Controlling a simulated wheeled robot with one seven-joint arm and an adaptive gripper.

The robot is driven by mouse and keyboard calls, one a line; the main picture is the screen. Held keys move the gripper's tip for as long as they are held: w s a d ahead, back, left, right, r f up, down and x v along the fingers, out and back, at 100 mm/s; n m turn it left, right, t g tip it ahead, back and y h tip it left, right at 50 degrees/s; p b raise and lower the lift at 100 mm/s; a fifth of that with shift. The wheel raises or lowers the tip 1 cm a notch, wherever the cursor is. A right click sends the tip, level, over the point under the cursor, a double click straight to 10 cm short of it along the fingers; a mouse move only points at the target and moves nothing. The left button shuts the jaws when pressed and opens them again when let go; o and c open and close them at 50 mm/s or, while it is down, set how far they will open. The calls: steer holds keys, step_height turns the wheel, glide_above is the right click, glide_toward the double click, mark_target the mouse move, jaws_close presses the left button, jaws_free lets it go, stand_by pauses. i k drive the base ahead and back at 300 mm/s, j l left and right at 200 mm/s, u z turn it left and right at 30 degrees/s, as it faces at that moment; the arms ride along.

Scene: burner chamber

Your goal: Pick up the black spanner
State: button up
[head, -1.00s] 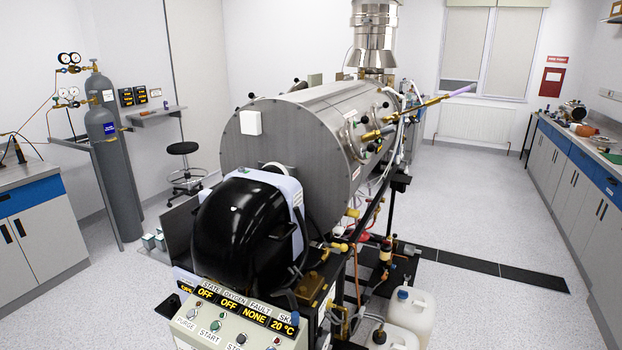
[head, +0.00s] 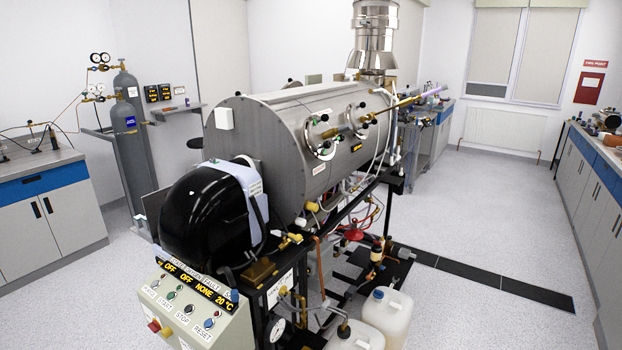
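I cannot make out the black spanner in the head view. Small items on the right-hand bench (head: 580,150) are too small and far off to tell apart. My gripper is not in view.
The steel burner chamber (head: 290,125) fills the middle, with a black domed cover (head: 205,215) and a control panel (head: 180,312) in front. Gas cylinders (head: 130,140) stand left, near a left bench (head: 45,200). White jugs (head: 388,312) stand on the floor. Floor is clear at right (head: 500,220).

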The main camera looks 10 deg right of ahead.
mark_target(393, 284)
steer(key=i+l, duration=0.15)
steer(key=l, duration=0.25)
steer(key=i+l+u, duration=0.1)
steer(key=l, duration=0.25)
steer(key=i+l, duration=0.25)
steer(key=l, duration=0.2)
steer(key=i+l+u, duration=0.1)
steer(key=l, duration=0.25)
steer(key=i+l, duration=0.2)
steer(key=l, duration=0.25)
steer(key=i+l, duration=0.25)
steer(key=l, duration=0.15)
steer(key=i+l+u, duration=0.15)
steer(key=i+l, duration=0.4)
steer(key=l, duration=0.2)
steer(key=i+l+u, duration=0.1)
steer(key=l, duration=0.35)
steer(key=i+l, duration=0.45)
steer(key=i, duration=0.25)
steer(key=i+l+u, duration=0.1)
steer(key=i, duration=0.2)
